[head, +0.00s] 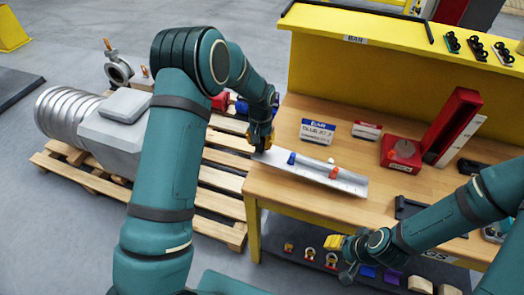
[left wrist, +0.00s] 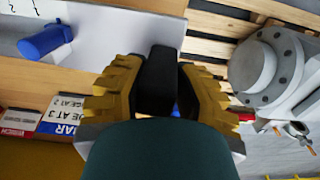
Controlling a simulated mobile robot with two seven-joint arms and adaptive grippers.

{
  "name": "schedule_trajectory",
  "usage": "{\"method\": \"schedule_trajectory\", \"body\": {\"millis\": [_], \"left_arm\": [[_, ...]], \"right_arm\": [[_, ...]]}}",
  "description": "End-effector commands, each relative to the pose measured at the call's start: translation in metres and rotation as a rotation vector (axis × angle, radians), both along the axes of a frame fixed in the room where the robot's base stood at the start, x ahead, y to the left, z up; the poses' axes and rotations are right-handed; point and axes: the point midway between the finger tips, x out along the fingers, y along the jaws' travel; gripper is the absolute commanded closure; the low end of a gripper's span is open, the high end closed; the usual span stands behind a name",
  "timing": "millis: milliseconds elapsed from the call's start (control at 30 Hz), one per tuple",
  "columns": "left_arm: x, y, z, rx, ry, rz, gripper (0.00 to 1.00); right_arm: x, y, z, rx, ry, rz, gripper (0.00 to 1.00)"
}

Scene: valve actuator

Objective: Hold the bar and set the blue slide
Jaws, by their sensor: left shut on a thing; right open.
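The silver bar (head: 312,174) lies on the wooden bench, its right end near the front edge. The blue slide (head: 291,158) is toward its left end and an orange slide (head: 334,172) is further right. My left gripper (head: 262,142) is at the bar's left end. In the left wrist view its yellow fingers (left wrist: 157,88) are shut on a black block at that end; the blue slide (left wrist: 45,42) shows on the pale bar (left wrist: 100,42). My right gripper (head: 336,243) is open and empty, in front of the bench, below its top.
A blue-and-white card (head: 318,131), partly legible as "BAR" and "AT 3", stands behind the bar. A red-and-white box (head: 366,130) and a red upright fixture (head: 455,125) stand further right. Small parts sit on the lower shelf (head: 310,262). A pallet (head: 215,205) adjoins at left.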

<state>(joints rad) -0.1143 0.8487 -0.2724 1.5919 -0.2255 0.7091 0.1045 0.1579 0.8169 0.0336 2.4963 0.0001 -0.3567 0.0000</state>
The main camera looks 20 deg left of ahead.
Motion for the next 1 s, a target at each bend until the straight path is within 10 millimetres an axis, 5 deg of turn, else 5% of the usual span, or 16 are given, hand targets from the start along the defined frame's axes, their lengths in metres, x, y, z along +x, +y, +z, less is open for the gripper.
{"method": "schedule_trajectory", "body": {"millis": [167, 500, 1000], "left_arm": [[0.001, 0.000, 0.013, -0.010, 0.000, 0.001, 1.00], [0.001, 0.001, -0.041, -0.101, -0.002, 0.001, 1.00], [0.001, 0.001, -0.062, -0.108, -0.004, 0.000, 1.00]], "right_arm": [[0.000, 0.000, 0.000, 0.000, 0.000, 0.000, 0.53], [0.000, 0.000, 0.000, 0.000, 0.000, 0.000, 0.53], [0.000, 0.000, 0.000, 0.000, 0.000, 0.000, 0.53]]}}
